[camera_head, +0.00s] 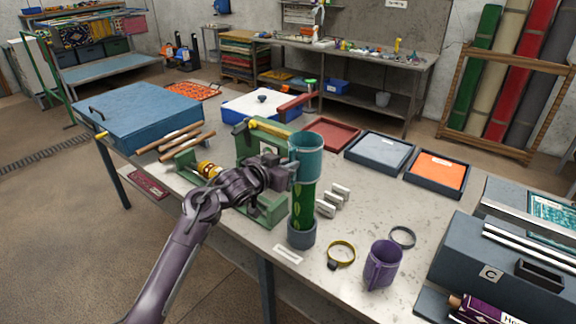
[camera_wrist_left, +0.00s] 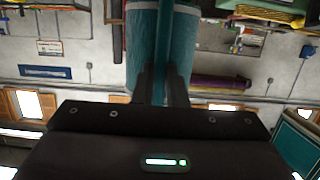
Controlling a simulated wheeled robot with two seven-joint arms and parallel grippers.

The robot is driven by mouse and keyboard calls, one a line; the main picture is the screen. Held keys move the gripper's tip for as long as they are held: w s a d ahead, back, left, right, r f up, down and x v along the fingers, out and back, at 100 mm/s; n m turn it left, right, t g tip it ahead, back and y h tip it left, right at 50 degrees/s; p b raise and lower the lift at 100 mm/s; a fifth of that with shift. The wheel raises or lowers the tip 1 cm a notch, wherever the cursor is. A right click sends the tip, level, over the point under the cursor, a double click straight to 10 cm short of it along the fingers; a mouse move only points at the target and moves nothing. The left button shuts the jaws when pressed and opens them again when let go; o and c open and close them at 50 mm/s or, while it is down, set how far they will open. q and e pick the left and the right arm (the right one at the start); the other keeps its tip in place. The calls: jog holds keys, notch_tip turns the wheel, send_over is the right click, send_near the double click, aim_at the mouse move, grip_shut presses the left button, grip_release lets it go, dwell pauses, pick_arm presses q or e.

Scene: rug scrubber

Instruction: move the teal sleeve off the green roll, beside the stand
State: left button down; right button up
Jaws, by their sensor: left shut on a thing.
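The teal sleeve (camera_head: 306,160) is upright at the top of the green roll (camera_head: 303,208), with its open upper end showing. The roll stands upright in the grey round stand (camera_head: 301,235); how far it reaches inside the sleeve is hidden. My left gripper (camera_head: 290,174) is shut on the sleeve's left side, near its lower part. In the left wrist view the fingers (camera_wrist_left: 161,86) close on the teal sleeve (camera_wrist_left: 143,35). My right gripper is not in view.
Pale blocks (camera_head: 332,199) and a green machine (camera_head: 262,150) are close by. A grey toolbox (camera_head: 500,268) fills the right. Bare tabletop shows between them.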

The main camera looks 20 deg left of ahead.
pick_arm(q)
jog(key=shift+r+p, duration=1.45)
jog(key=shift+r, duration=0.25)
notch_tip(320, 180, up, 6)
jog(key=r+p, duration=0.1)
send_over(290, 153)
jog(key=shift+s+a+f, duration=0.15)
jog(key=shift+s+f, duration=0.1)
jog(key=shift+s, duration=0.2)
